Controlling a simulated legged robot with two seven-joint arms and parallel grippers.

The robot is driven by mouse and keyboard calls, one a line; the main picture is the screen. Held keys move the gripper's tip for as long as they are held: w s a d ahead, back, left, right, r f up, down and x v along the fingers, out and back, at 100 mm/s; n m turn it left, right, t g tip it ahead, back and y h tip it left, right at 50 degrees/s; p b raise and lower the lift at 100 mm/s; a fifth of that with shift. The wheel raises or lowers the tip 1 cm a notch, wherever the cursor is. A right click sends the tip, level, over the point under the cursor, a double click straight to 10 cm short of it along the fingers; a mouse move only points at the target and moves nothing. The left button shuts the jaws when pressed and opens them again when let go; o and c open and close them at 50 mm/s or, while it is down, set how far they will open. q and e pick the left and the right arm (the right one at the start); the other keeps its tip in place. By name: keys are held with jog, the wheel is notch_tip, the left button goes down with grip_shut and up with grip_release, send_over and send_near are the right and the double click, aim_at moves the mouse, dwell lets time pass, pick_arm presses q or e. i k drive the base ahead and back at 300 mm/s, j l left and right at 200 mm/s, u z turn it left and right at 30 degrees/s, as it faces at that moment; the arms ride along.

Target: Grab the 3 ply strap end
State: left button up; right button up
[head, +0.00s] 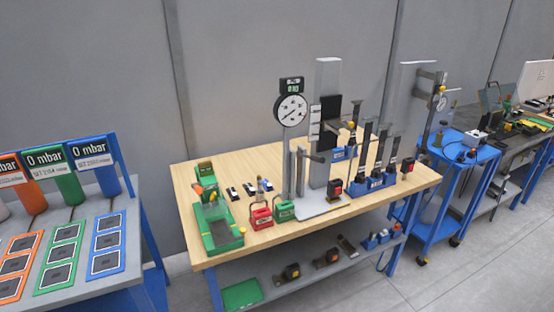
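A wooden-topped workbench (262,163) stands in the middle of the head view. Near its right end, several dark upright strips (364,148) stand in blue holders (377,183); they may be strap ends. I cannot read any ply marking, so I cannot tell which one is the 3 ply strap end. A grey test stand (327,150) with a round dial gauge (291,110) stands to the left of the strips. Neither of my grippers is in view.
A green tray fixture (222,237) and red (261,217) and green (285,210) small blocks sit on the bench's left half. A lower shelf (320,281) holds small items. A bench with pressure displays (45,156) is at left, a blue cart (468,172) at right. Floor (470,270) is clear at lower right.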

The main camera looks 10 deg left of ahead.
aim_at(250, 189)
jog(key=i+l, duration=0.1)
jog(key=i, duration=0.4)
jog(key=i+l, duration=0.1)
jog(key=i, duration=0.4)
